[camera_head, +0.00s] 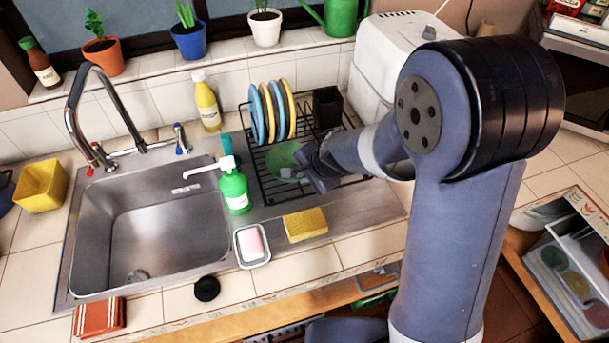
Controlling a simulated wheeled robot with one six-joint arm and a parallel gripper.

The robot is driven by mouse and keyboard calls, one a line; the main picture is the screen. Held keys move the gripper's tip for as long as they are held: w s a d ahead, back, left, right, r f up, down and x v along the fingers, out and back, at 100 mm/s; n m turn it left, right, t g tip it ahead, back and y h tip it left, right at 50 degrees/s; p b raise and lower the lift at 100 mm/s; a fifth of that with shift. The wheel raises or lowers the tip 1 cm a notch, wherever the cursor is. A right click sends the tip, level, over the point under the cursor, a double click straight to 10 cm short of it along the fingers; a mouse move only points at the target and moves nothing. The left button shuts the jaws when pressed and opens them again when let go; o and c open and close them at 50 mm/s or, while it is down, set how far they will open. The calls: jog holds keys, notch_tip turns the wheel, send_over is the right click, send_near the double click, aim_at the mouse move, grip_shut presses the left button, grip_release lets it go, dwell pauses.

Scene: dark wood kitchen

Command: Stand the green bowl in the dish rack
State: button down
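The green bowl (286,155) is at the black wire dish rack (268,188), in front of the upright plates. It appears tilted up, and my gripper partly covers its right side. My gripper (312,168) reaches in from the right over the rack, with its fingers at the bowl's right edge. The fingers look close around the rim, but I cannot tell whether they are shut on it. Whether the bowl touches the rack wires is also hidden.
Blue and yellow plates (272,110) stand in the rack, with a black cutlery holder (327,107) at right. A green soap dispenser (234,188) stands left of the rack. A yellow sponge (306,225) and soap dish (252,246) lie in front. The sink (150,235) is empty.

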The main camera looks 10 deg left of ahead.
jog(key=c, duration=2.1)
grip_release()
jog(key=shift+f, duration=0.1)
jog(key=shift+c, duration=0.2)
jog(key=o, duration=0.5)
jog(key=shift+c, duration=0.2)
jog(key=shift+r, duration=0.2)
jog(key=p+v, duration=0.1)
jog(key=v, duration=1.1)
